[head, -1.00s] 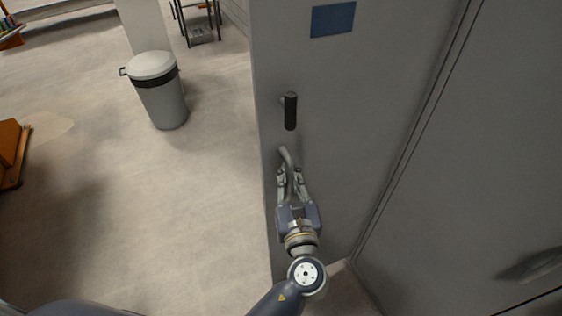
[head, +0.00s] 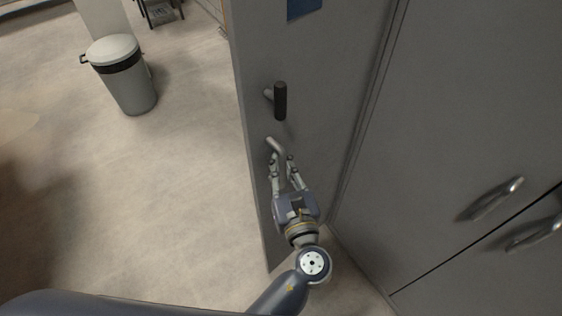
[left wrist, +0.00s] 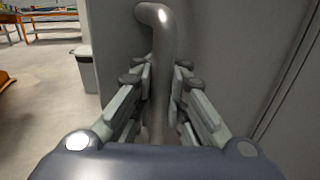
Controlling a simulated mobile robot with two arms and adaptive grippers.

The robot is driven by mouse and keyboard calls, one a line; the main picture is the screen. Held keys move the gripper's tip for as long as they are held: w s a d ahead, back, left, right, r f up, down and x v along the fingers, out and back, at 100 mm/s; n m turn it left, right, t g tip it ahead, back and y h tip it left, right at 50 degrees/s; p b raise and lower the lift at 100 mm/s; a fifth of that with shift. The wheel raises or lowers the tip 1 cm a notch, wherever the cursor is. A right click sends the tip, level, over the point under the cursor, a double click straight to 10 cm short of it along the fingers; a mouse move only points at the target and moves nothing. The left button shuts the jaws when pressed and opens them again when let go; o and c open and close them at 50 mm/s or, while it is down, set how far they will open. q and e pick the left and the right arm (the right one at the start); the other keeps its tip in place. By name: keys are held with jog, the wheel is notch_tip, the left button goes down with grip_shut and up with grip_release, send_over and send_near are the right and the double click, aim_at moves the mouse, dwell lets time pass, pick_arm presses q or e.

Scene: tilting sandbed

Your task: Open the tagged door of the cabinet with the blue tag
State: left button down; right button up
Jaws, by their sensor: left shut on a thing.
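The blue tag (head: 303,8) is cut off at the top of the head view, on a tall grey door (head: 325,75). The door has a dark upright grip (head: 280,100) and, below it, a curved silver handle (head: 274,144). My left gripper (head: 283,163) is at this silver handle, and its fingers are shut on it. In the left wrist view, the handle (left wrist: 160,18) runs up from between the two fingers (left wrist: 163,90) and bends left at its top. Its lower part is hidden by the gripper. My right gripper is not in view.
Grey cabinet fronts (head: 450,130) stand to the right, with silver handles (head: 495,198) at lower right. A grey lidded bin (head: 125,75) stands on the floor at upper left. The floor (head: 130,190) left of the door is clear.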

pick_arm(q)
jog(key=c, duration=1.8)
grip_release()
jog(key=shift+s+a+f, duration=0.15)
jog(key=shift+a+f, duration=0.05)
jog(key=shift+f, duration=0.15)
jog(key=shift+o, duration=1.2)
jog(key=shift+s+a+r, duration=0.15)
jog(key=shift+r, duration=0.1)
jog(key=shift+d, duration=0.2)
jog(key=shift+s+d, duration=0.15)
jog(key=shift+s, duration=0.1)
jog(key=v, duration=1.1)
jog(key=shift+s, duration=0.2)
